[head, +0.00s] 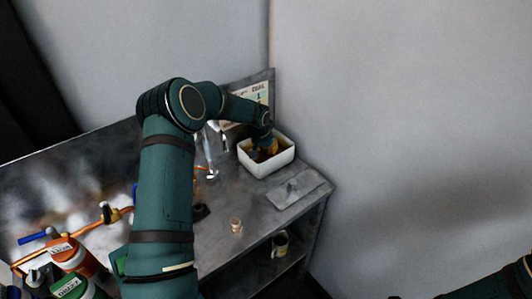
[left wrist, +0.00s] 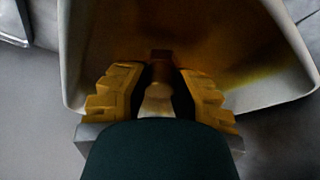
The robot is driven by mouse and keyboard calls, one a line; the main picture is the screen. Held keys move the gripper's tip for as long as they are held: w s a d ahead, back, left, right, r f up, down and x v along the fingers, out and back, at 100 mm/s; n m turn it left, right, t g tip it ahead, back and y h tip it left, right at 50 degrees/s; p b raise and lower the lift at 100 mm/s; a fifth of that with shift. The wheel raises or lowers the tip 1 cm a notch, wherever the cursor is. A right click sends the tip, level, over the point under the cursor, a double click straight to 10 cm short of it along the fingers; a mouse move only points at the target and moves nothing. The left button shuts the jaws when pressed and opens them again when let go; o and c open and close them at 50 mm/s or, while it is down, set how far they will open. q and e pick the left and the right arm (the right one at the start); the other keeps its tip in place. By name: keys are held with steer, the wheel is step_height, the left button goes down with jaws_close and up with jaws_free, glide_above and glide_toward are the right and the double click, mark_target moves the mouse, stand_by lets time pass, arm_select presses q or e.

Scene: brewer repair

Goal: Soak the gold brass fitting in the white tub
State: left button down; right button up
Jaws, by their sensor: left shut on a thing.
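The white tub (head: 270,168) stands at the back right of the metal bench, with amber-brown liquid or staining inside. My left gripper (head: 263,148) reaches down into it from above; its tips are hard to make out in the head view. In the left wrist view, the yellow fingers of my left gripper (left wrist: 158,88) are shut on the gold brass fitting (left wrist: 158,101), inside the tub's walls (left wrist: 75,50). I cannot tell how deep the fitting sits. My right arm shows only at the bottom right corner of the head view; its gripper is out of view.
A flat grey plate (head: 292,190) lies in front of the tub. A small brass-coloured piece (head: 236,226) stands near the front edge. An orange bottle (head: 75,256), a green bottle (head: 75,287) and copper tubing crowd the left. A mug (head: 280,243) sits on the lower shelf.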

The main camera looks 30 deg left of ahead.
arm_select(q)
steer(key=shift+r, duration=0.15)
stand_by(0.3)
steer(key=shift+r+p, duration=2.55)
steer(key=shift+r, duration=2.25)
step_height(320, 180, up, 4)
steer(key=shift+f+p, duration=0.1)
steer(key=shift+p, duration=0.95)
